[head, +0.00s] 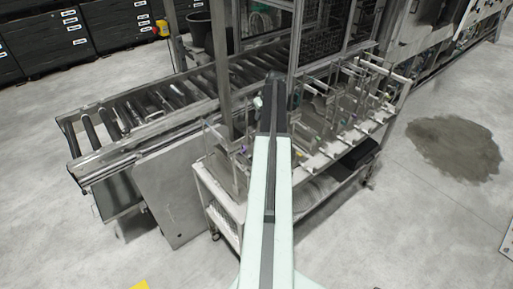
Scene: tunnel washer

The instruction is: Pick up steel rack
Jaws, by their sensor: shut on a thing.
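The steel rack (318,158) has thin bars and upright posts with small coloured parts, and it lies along the top of a wheeled trolley (226,207). My pale arm reaches forward over the middle of it and hides part of it. My gripper (270,100) is at the dark far end of the arm, above the rack's back edge, and is shut on the rack. The fingertips and the exact place of the hold are hidden by the arm. I cannot tell whether the rack is lifted off the trolley.
A roller conveyor (125,115) runs behind and to the left, with a grey panel (172,197) beside the trolley. A mesh cage and washer frame (325,30) stand behind. A dark wet patch (455,148) marks the right floor. The front floor is mostly clear.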

